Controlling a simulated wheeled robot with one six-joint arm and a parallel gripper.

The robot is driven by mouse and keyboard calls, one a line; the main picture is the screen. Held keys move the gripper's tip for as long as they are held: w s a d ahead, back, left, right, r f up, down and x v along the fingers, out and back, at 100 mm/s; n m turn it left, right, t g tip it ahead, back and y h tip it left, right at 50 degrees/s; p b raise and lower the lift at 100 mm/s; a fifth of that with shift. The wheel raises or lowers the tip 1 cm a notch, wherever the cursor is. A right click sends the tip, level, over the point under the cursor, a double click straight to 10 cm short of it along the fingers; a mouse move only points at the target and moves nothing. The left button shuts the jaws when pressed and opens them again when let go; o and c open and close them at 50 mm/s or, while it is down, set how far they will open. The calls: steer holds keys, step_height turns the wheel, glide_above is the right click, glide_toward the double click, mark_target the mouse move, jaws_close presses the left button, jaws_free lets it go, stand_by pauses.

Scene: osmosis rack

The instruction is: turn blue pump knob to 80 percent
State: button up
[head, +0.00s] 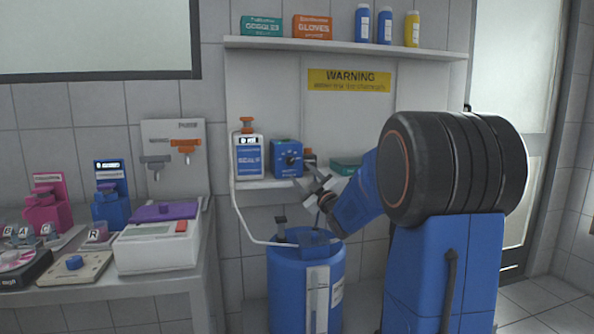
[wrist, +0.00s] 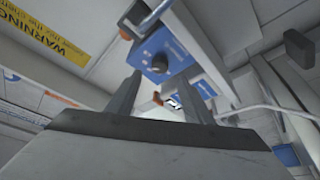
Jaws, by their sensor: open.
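The blue pump (head: 286,158) stands on the lower shelf to the right of a white bottle with a blue label. Its dark round knob (head: 291,158) faces forward. In the wrist view the blue pump (wrist: 172,42) is tilted and its dark knob (wrist: 158,63) shows just beyond and between my fingers. My gripper (head: 318,190) is in front of and below the pump, to its right. In the wrist view my gripper (wrist: 160,98) has its two fingers apart with nothing between them, not touching the knob. The knob's percentage setting is too small to read.
The white bottle (head: 248,156) stands left of the pump on the lower shelf (head: 262,184). A blue barrel (head: 285,280) stands below with a white hose (head: 233,205) rising from it. A yellow warning sign (head: 349,80) is on the wall. A cluttered bench (head: 160,283) is at left.

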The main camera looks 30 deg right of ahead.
steer(key=v, duration=1)
steer(key=s+a+f+m+g, duration=0.2)
steer(key=s+a+f+g, duration=0.3)
steer(key=s, duration=0.6)
steer(key=s+a+f+m+g, duration=0.3)
steer(key=s+a+f+g, duration=0.3)
steer(key=s+a+f, duration=0.3)
steer(key=s+a+f+m+g, duration=0.3)
steer(key=s+a+f+g, duration=0.2)
steer(key=s, duration=1)
steer(key=a+f, duration=0.2)
steer(key=a, duration=0.1)
steer(key=shift+s+a+g, duration=0.15)
steer(key=shift+a+g, duration=0.1)
steer(key=shift+g, duration=0.05)
